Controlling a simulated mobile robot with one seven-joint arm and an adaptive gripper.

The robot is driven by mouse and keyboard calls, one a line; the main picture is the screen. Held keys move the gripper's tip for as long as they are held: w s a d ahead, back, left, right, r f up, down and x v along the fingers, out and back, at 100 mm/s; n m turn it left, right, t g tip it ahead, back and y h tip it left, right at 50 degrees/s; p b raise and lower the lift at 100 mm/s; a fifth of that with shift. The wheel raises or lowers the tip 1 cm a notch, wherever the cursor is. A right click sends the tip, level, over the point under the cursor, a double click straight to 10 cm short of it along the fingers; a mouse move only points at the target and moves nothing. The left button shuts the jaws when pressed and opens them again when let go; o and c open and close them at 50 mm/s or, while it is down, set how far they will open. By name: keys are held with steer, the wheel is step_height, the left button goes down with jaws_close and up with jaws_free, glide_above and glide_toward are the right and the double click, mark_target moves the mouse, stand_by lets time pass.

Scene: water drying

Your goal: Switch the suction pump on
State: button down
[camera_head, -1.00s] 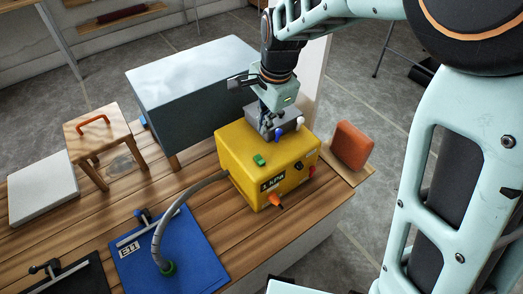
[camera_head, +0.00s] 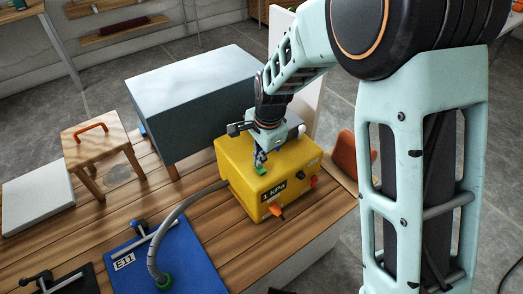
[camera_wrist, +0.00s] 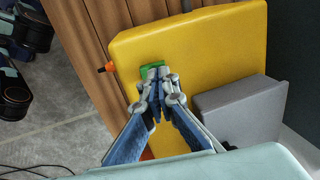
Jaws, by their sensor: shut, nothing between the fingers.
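The suction pump is a yellow box (camera_head: 240,179) on the wooden bench, with a "1 kPa" display on its front face. It also fills much of the wrist view (camera_wrist: 210,50). A green button (camera_wrist: 178,73) sits on its top; it also shows in the head view (camera_head: 260,170). My gripper (camera_wrist: 157,72) is shut and empty, pointing down with its fingertips at the green button. They cover part of it. I cannot tell whether they touch or press it.
A grey hose (camera_head: 180,212) runs from the pump to a blue board marked E11 (camera_head: 190,262). A large grey block (camera_head: 190,85) stands behind the pump. A small wooden stool (camera_head: 95,135) is at left. An orange block (camera_head: 345,150) stands at right, partly behind my arm.

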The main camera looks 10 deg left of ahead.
steer(key=shift+w+a+f, duration=0.1)
steer(key=shift+w+f, duration=0.05)
steer(key=shift+f, duration=0.55)
steer(key=shift+a+r, duration=0.1)
